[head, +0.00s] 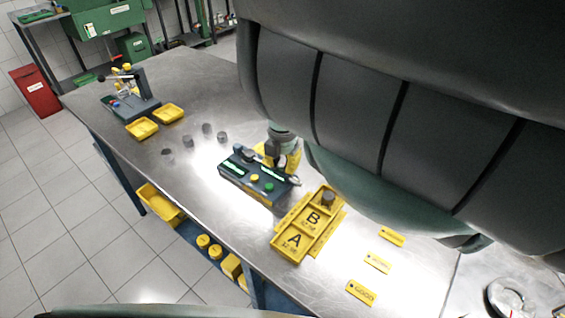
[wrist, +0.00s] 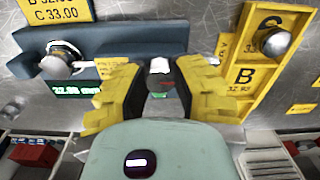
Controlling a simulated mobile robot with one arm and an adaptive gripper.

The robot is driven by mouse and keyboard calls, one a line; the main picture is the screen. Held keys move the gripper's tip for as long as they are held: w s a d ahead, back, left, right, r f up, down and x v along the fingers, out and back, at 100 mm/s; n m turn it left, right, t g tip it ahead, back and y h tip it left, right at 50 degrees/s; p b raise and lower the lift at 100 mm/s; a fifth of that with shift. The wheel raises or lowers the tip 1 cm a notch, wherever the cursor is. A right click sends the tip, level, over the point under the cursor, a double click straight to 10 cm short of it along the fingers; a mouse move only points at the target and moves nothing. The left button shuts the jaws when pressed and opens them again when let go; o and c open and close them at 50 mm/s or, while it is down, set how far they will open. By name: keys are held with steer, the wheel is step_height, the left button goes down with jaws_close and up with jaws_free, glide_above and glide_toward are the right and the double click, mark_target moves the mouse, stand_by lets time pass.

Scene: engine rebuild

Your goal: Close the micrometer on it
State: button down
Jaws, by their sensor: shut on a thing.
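The micrometer station (head: 245,187) is a dark blue-grey block with green-lit displays, a yellow button and a green button. In the wrist view its body (wrist: 115,38) crosses the upper left, with a partly covered green readout (wrist: 75,90). A grey round part (wrist: 62,58) sits at its left, with the metal spindle (wrist: 80,66) at or close to its side; I cannot tell whether they touch. My gripper (wrist: 158,85), with yellow fingers, is at the station's right side. It is shut on the micrometer's thimble (wrist: 158,65), mostly hidden between the fingers.
Several grey cylinders (head: 207,128) stand behind left. Yellow tags (head: 377,263) lie at right.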

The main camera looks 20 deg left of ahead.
steer(key=c, duration=0.7)
jaws_free()
